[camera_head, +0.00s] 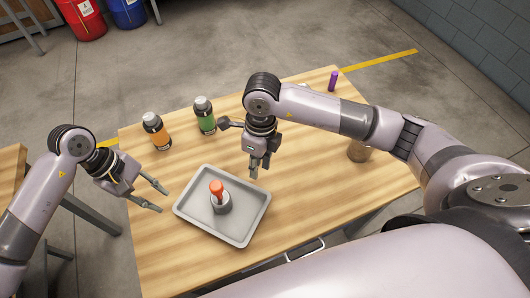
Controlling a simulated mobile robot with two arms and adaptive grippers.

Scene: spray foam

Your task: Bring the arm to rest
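My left gripper (161,198) is at the left edge of the wooden table (300,205), left of the grey tray. Its two fingers are spread apart with nothing between them. My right gripper (255,170) points down above the table, just behind the tray's upper right side. Its fingers look close together and partly overlap from this angle, so its opening is unclear; no object shows between the tips. In the grey tray (245,231) stands a grey can with an orange top (217,188), apart from both grippers.
An orange-labelled bottle (156,131) and a green-labelled bottle (205,116) stand at the table's back left. A purple item (333,81) stands at the far corner. A brownish container (358,151) is partly hidden under my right arm.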

